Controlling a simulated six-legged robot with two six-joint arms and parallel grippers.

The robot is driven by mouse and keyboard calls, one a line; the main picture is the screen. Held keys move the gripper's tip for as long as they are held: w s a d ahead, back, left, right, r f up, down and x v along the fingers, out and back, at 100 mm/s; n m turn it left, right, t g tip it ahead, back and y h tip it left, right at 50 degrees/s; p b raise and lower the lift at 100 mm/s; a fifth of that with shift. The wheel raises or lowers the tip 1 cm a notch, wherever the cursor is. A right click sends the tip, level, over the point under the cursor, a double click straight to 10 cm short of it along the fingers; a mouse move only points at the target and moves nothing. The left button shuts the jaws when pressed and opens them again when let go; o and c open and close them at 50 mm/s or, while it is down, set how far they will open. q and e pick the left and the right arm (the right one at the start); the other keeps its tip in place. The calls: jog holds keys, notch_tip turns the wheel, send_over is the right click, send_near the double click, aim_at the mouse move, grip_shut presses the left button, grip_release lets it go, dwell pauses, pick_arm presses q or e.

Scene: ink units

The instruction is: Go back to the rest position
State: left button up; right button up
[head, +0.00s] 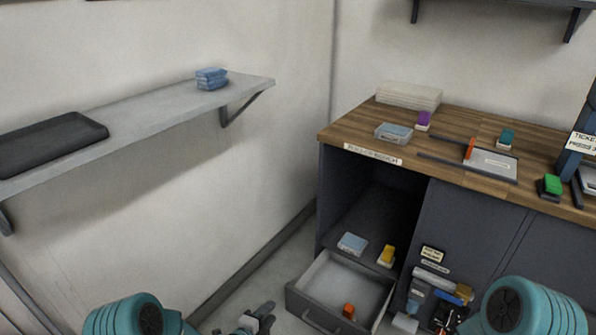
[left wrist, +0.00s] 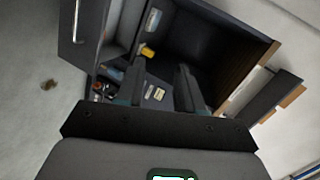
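My left gripper (head: 262,317) is at the bottom of the head view, left of the open drawer and over the floor. In the left wrist view its two dark fingers (left wrist: 161,86) stand apart with nothing held between them. My right arm comes in at the bottom right of the head view. The dark parts of my right gripper (head: 446,317) show at its left, in front of the cabinet, among small items. I cannot make out its fingers clearly or whether it holds anything.
An open drawer (head: 305,303) juts from the dark cabinet (head: 462,225), with an orange-red item (head: 348,311) in it. Blue (head: 352,243) and yellow (head: 386,256) items sit behind it. A wall shelf (head: 165,110) with a black tray (head: 50,143) is at left. The wooden worktop (head: 460,122) holds several items.

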pick_arm(q)
jog(key=s+a+r+n+g+y+p, duration=0.1)
jog(key=s+a+r+n+g+p, duration=0.1)
jog(key=s+r+n+p, duration=0.3)
jog(key=s+a+r+n+g+y+p, duration=0.1)
jog(key=s+a+r+n+g+p, duration=0.2)
jog(key=s+r+p, duration=0.35)
jog(key=s+d+n+g, duration=0.1)
jog(key=s+n+g, duration=0.6)
jog(key=s+n, duration=0.8)
jog(key=s, duration=0.4)
jog(key=shift+s+d+r+n+y+p, duration=0.2)
jog(key=shift+s+d+n+y+p, duration=0.05)
jog(key=shift+s+n+y+p, duration=0.1)
pick_arm(e)
jog(key=s+a+r+g, duration=0.1)
jog(key=s+r, duration=0.2)
jog(key=r, duration=1.2)
jog(key=shift+s+r, duration=0.15)
jog(key=shift+s, duration=0.05)
pick_arm(q)
jog(key=shift+w, duration=0.1)
jog(key=shift+w+d, duration=0.1)
jog(key=shift+d, duration=0.05)
pick_arm(e)
jog(key=shift+d, duration=0.15)
